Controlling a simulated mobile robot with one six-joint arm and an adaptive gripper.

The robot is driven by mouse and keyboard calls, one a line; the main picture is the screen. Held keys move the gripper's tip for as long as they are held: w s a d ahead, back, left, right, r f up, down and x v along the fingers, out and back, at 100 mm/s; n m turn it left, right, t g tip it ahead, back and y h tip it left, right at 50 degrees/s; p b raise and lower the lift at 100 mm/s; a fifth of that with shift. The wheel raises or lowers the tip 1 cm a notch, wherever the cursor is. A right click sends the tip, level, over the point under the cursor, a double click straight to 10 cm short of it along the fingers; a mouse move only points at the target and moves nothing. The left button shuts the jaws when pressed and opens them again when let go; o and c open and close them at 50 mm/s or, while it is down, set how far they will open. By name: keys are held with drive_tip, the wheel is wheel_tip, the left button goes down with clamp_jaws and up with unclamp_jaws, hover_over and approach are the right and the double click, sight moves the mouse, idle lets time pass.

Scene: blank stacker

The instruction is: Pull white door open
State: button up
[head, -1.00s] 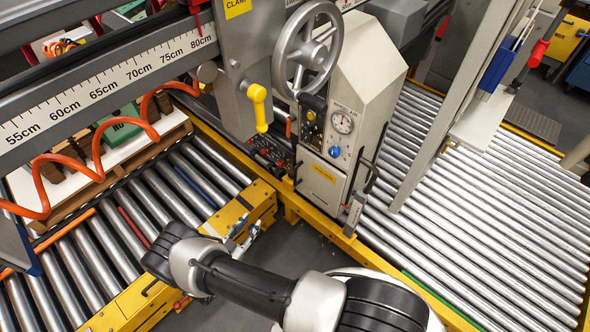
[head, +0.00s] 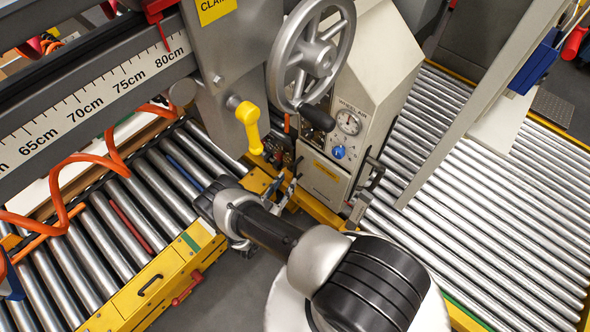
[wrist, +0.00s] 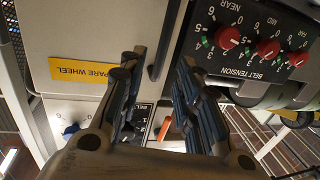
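The white door (head: 318,188) is the pale front panel of the upright cabinet, low down, with a yellow label. It looks shut. In the wrist view the door (wrist: 85,30) fills the upper left, its label upside down, reading "SPARE WHEEL". A dark upright bar (wrist: 163,50), which looks like its handle, stands right of the label. My gripper (head: 284,190) is in front of the door's left side. In the wrist view my gripper (wrist: 162,62) is open, its fingers either side of the bar. I cannot tell whether they touch it.
A belt tension panel (wrist: 262,40) with red knobs is close beside my right finger in the wrist view. A grey handwheel (head: 312,55) and yellow handle (head: 250,125) overhang the area. Roller conveyors (head: 480,190) lie on both sides.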

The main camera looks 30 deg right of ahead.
sight(295, 170)
drive_tip(key=b+x, duration=0.1)
drive_tip(key=x, duration=0.6)
drive_tip(key=shift+w, duration=0.1)
drive_tip(key=shift+c, duration=0.5)
clamp_jaws()
